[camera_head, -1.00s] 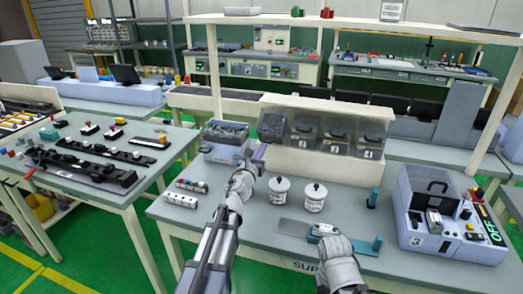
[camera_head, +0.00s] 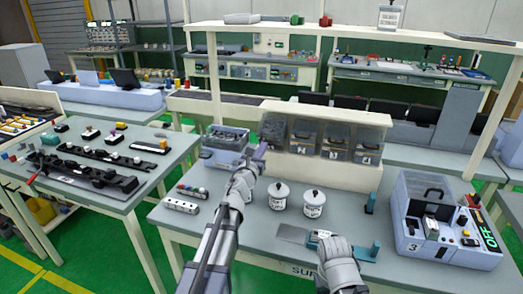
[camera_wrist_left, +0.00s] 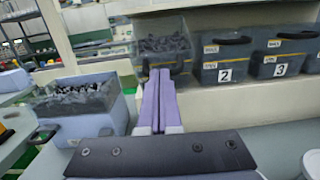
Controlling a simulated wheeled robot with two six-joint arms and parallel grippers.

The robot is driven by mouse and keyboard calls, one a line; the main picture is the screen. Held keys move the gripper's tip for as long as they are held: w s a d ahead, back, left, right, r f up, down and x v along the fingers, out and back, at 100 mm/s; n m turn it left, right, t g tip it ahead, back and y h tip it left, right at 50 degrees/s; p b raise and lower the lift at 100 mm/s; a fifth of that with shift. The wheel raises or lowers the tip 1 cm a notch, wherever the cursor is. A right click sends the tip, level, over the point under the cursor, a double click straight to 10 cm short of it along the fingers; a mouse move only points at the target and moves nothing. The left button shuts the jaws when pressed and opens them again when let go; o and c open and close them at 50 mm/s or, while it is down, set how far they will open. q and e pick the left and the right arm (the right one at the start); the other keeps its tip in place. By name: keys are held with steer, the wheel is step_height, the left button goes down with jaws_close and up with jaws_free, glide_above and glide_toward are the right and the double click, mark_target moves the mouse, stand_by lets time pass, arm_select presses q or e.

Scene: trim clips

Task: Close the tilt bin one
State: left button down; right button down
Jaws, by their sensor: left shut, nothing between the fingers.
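Tilt bin one (camera_head: 273,129) is the leftmost of the row of dark bins on the bench. In the left wrist view tilt bin one (camera_wrist_left: 165,48) is tipped outward, with its dark clips showing at the open top. My left gripper (camera_head: 262,150) is shut and empty, in front of this bin. In the left wrist view the left gripper (camera_wrist_left: 158,75) covers part of the bin's front; I cannot tell whether they touch. My right gripper (camera_head: 328,240) is low over the front of the bench, its fingers not clear.
Bin 2 (camera_wrist_left: 226,60) and bin 3 (camera_wrist_left: 284,55) stand upright to the right. A blue-grey box of dark parts (camera_wrist_left: 80,112) is at the left. Two white canisters (camera_head: 279,195) (camera_head: 314,203) stand on the bench, and a control box (camera_head: 440,235) is at the right.

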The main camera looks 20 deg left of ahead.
arm_select(q)
steer(key=shift+w+d+r+p, duration=0.1)
steer(key=shift+w+r+p, duration=1.55)
steer(key=shift+w+r, duration=0.3)
steer(key=shift+s, duration=0.1)
